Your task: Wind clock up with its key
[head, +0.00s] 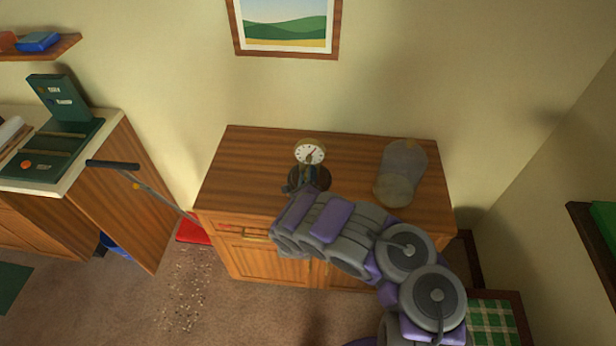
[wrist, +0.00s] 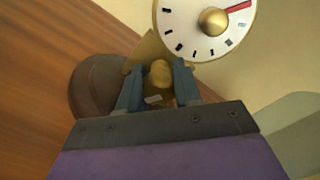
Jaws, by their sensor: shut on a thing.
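The clock (head: 310,152) has a round white dial with dark marks and a brass rim. It stands on a dark round base (head: 323,181) on the wooden cabinet. In the wrist view, the clock's dial (wrist: 207,42) shows a brass hub and a red hand. My gripper (head: 308,176) is at the clock, just below its dial. In the wrist view, my gripper's blue-grey fingers (wrist: 158,82) are shut on a small brass piece, apparently the key (wrist: 160,72). The fingers partly hide it, and I cannot tell how it meets the clock.
A clear glass dome (head: 403,170) stands on the cabinet (head: 245,165) right of the clock. The cabinet top is bare to the left. A framed picture (head: 287,51) hangs above. A counter with a green case (head: 62,98) is at left.

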